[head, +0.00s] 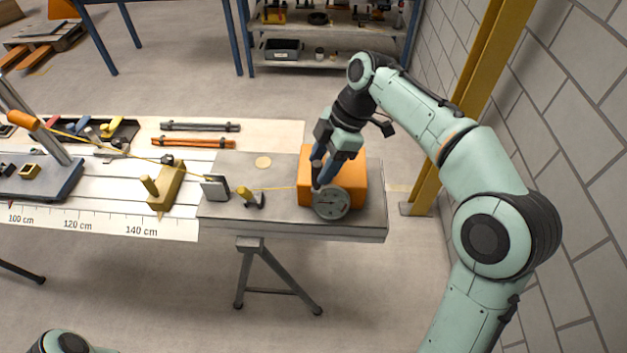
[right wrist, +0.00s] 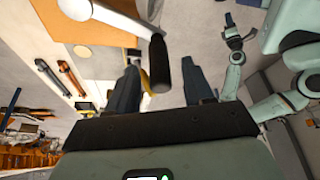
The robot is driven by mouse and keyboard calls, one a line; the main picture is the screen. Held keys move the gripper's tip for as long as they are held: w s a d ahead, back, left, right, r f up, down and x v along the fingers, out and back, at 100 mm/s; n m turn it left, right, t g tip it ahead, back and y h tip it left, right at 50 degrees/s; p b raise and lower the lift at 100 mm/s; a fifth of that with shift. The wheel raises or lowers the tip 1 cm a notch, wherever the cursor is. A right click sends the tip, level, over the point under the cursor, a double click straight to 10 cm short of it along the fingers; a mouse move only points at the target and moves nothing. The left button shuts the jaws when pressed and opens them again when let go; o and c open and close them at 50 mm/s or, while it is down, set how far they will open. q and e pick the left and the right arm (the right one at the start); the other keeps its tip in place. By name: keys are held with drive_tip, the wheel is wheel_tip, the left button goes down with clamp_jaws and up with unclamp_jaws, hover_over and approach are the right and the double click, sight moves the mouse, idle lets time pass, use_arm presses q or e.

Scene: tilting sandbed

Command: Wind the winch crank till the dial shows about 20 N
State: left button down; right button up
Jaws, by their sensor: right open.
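The winch is an orange box (head: 352,172) on the grey end of the bench, with a round grey dial (head: 331,203) on its front. The dial's needle and figures are too small to read. My right gripper (head: 321,183) is at the winch's left front, pointing down. In the right wrist view the crank's black handle (right wrist: 161,65) stands between the two open fingers (right wrist: 160,88), on the end of a pale crank arm (right wrist: 118,14). I cannot tell whether either finger touches it. A small mint arm in the right wrist view ends in my left gripper (right wrist: 238,32), too small to judge.
A yellow column (head: 452,120) and block wall (head: 566,140) stand to the right.

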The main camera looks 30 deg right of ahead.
sight(313, 187)
drive_tip(key=x, duration=0.5)
drive_tip(key=shift+w+b, duration=0.1)
drive_tip(key=shift+b, duration=0.2)
clamp_jaws()
